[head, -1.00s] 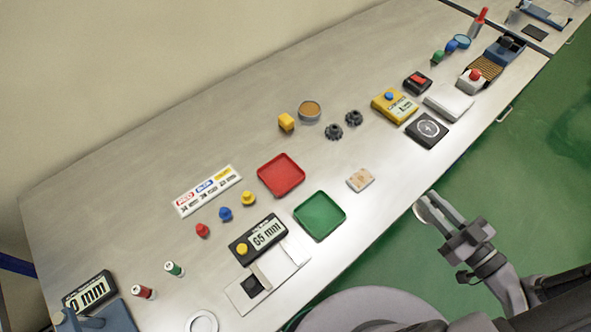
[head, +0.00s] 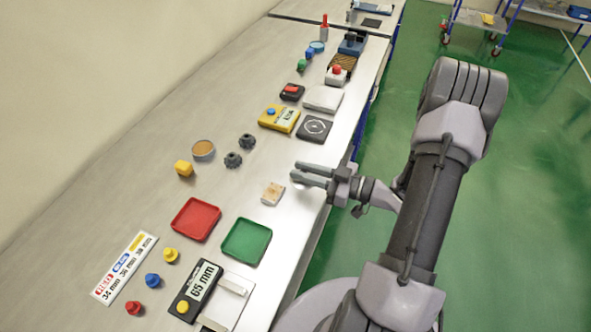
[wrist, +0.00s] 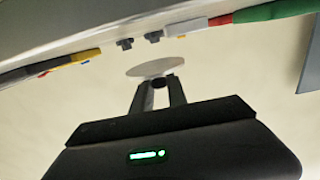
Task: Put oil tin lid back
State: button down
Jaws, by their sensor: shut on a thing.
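An open round tin (head: 203,150) with brownish-orange contents stands on the table, right of the yellow block. I take it to be the oil tin. My gripper (head: 312,175) is at the table's right edge, beyond the small wooden block and well to the right of the tin. In the wrist view, my gripper (wrist: 158,84) is shut on a pale round lid (wrist: 150,67) at its fingertips. In the head view the fingers mostly cover the lid.
A wooden block (head: 273,193), red tray (head: 196,219) and green tray (head: 246,241) are nearer. A yellow device (head: 279,118) and black scale (head: 314,129) lie farther along.

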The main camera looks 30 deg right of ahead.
jog(key=w, duration=0.2)
jog(key=w+d, duration=0.1)
jog(key=w, duration=0.1)
jog(key=shift+f+b, duration=0.25)
jog(key=shift+b, duration=0.15)
jog(key=shift+w+d+f+b, duration=0.1)
jog(key=shift+w+f+b, duration=0.1)
jog(key=shift+f+b, duration=0.35)
jog(key=shift+w+f+b, duration=0.2)
jog(key=shift+f, duration=0.5)
jog(key=shift+w+d+f+b, duration=0.1)
jog(key=shift+w+f+b, duration=0.1)
jog(key=shift+f+b, duration=0.35)
jog(key=c, duration=1.3)
grip_release()
jog(key=shift+f, duration=0.1)
